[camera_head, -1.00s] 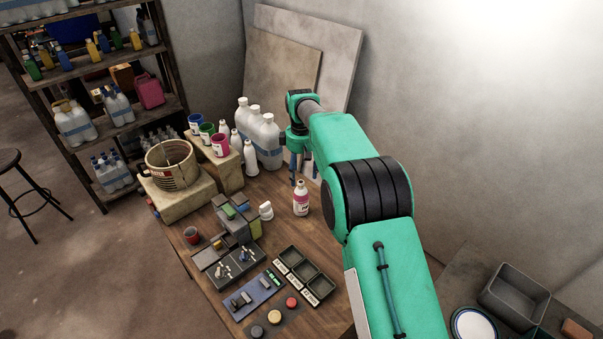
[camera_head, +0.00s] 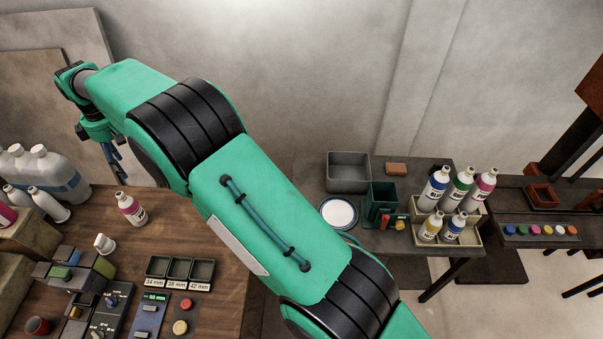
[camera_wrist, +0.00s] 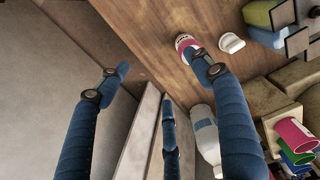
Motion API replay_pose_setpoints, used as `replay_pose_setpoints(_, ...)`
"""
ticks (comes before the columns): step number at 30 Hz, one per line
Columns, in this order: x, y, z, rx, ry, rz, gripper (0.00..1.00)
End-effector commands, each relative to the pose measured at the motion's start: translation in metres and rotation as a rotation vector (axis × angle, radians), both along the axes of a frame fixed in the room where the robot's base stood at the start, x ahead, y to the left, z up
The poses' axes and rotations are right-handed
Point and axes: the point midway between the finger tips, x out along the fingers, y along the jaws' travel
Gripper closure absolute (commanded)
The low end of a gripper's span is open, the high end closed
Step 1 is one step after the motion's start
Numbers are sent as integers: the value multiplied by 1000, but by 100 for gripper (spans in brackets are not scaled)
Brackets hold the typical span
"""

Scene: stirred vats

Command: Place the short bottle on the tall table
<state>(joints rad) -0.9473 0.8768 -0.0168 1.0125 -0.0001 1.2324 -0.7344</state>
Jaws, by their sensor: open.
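A small white bottle with a magenta label (camera_head: 131,209) stands upright on the wooden table (camera_head: 215,262) at the left of the head view. In the wrist view the bottle (camera_wrist: 186,42) is near the top, partly behind one finger. My gripper (camera_head: 117,167) is above the back of that table, apart from the bottle. In the wrist view its blue fingers (camera_wrist: 155,72) are spread with nothing between them. A grey table (camera_head: 407,240) stands to the right. It bears several labelled bottles (camera_head: 462,184) in a stepped rack; I cannot tell which table is the tall one.
The grey table also holds a grey bin (camera_head: 347,173), a white plate (camera_head: 339,213) and a green box (camera_head: 381,200). Large white jugs (camera_head: 55,174), a white cap-like piece (camera_head: 104,244) and small trays (camera_head: 180,271) are on the wooden table. Boards lean on the wall behind my gripper.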

Motion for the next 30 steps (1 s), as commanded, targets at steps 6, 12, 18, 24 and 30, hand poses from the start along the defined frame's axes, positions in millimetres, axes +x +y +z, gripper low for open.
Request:
replay_pose_setpoints(6, 37, -74, 64, 32, -21, -137, 34)
replay_pose_setpoints(12, 59, -144, 115, 61, -41, -260, 34)
replay_pose_setpoints(18, 69, -216, 159, 89, -60, -382, 34)
replay_pose_setpoints(24, 69, -290, 198, 117, -80, -504, 34)
replay_pose_setpoints(30, 60, -363, 229, 144, -101, -627, 34)
